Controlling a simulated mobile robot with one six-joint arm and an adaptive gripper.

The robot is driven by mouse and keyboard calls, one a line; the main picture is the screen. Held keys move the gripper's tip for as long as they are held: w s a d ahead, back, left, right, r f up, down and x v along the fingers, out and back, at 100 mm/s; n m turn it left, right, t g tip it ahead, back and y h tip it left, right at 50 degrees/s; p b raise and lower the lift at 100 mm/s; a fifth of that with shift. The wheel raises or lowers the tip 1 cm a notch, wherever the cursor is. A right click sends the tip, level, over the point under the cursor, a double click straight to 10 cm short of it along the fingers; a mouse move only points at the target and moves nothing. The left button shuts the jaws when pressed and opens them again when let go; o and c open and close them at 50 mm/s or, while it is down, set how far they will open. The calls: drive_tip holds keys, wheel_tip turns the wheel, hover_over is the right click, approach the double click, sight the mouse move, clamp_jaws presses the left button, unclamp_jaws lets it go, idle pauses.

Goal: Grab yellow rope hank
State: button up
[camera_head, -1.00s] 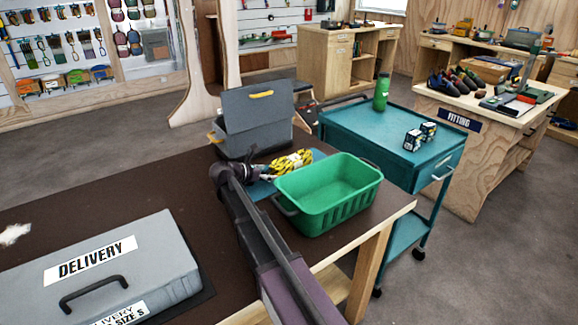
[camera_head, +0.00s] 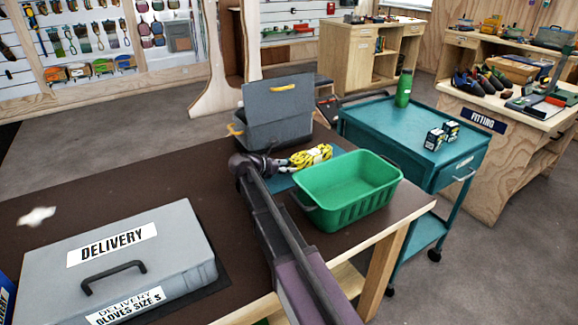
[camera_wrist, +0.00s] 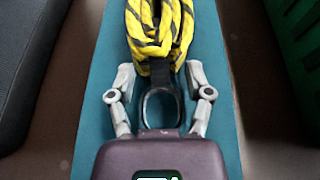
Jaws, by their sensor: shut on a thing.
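The yellow rope hank (camera_head: 311,156), with dark flecks, lies on a teal mat (camera_head: 283,184) on the dark bench, behind the green bin. In the wrist view the hank (camera_wrist: 160,28) is at the top centre, with a dark loop (camera_wrist: 161,106) hanging toward my palm. My gripper (camera_wrist: 160,75) has one grey finger on each side of the hank's near end and is shut on it. In the head view my gripper (camera_head: 281,163) is small and partly hidden by my arm. The hank seems to rest on the mat; I cannot tell of any lift.
A green bin (camera_head: 345,205) stands close on the right of the hank. An open grey case (camera_head: 275,128) stands behind it. A closed grey DELIVERY case (camera_head: 180,245) lies at front left. A teal trolley (camera_head: 400,133) stands beyond the bench's right end.

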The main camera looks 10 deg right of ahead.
drive_tip(key=shift+r+p, duration=4.8)
drive_tip(key=shift+r, duration=0.15)
